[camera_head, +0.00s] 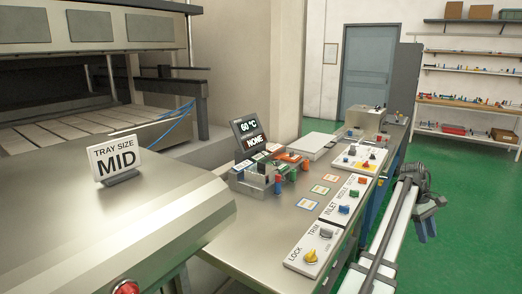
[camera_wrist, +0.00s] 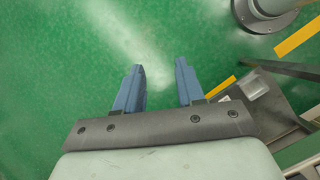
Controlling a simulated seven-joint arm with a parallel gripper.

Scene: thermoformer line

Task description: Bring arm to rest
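My gripper (camera_head: 427,228) hangs over the green floor to the right of the workbench, clear of the bench edge, with its fingers pointing down. In the wrist view my gripper (camera_wrist: 159,66) shows two blue fingers set well apart. It is open, and nothing is between the fingers. Only green floor shows beneath them.
The metal workbench (camera_head: 255,238) carries a lock and trim panel (camera_head: 312,247), further knob panels, coloured cards and a display (camera_head: 249,136). A "MID" tray size sign (camera_head: 117,160) stands on the machine at left. Shelves (camera_head: 470,98) stand at back right. Floor (camera_head: 470,235) at right is free.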

